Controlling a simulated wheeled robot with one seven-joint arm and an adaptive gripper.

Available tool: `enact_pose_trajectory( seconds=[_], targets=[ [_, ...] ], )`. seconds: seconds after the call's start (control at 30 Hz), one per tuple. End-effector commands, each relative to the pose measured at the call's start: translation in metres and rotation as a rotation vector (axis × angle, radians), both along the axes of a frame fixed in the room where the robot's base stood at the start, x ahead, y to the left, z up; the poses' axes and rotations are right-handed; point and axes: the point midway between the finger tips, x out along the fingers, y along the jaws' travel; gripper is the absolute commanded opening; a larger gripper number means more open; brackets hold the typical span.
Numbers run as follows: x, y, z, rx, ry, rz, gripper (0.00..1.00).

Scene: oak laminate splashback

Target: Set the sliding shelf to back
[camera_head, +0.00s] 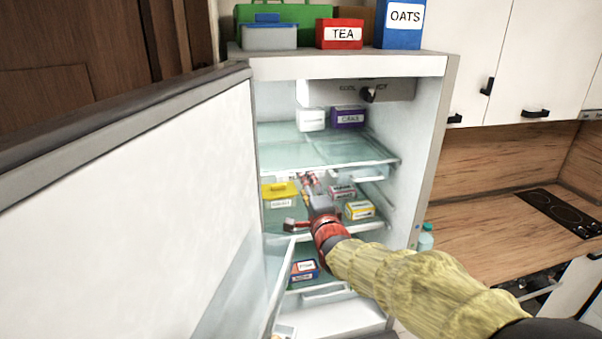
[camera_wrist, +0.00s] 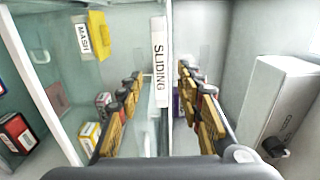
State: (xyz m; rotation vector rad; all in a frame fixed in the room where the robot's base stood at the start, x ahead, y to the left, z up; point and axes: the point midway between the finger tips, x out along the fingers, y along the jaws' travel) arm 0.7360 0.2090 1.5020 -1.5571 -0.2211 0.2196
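The sliding shelf (camera_head: 315,150) is the upper glass shelf in the open fridge, with a white box and a purple box above it. In the wrist view its white front strip (camera_wrist: 159,62), marked SLIDING, runs upright in the picture. My gripper (camera_head: 308,184) is inside the fridge, near that shelf's front edge in the head view. In the wrist view my gripper (camera_wrist: 161,75) is open, one finger on each side of the shelf's edge line. Gaps show on both sides near the fingertips. Contact is unclear, and my gripper hides part of the head view.
A yellow-lidded container (camera_head: 280,190) and small boxes (camera_head: 358,210) sit on the shelf below. The open door (camera_head: 130,190) stands on the left. A white control box (camera_head: 375,88) with a dark knob is above the sliding shelf. The fridge's right wall is close by.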

Motion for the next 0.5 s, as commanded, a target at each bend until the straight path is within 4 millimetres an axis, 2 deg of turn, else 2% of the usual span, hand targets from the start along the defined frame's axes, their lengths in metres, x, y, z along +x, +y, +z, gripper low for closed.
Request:
enact_pose_trajectory(
  seconds=[0.3,0.5],
  targets=[
    [0.042,0.012,0.001,-0.002,0.000,-0.001,0.36],
    [0.059,0.016,0.001,-0.002,0.000,-0.001,0.36]
  ],
)
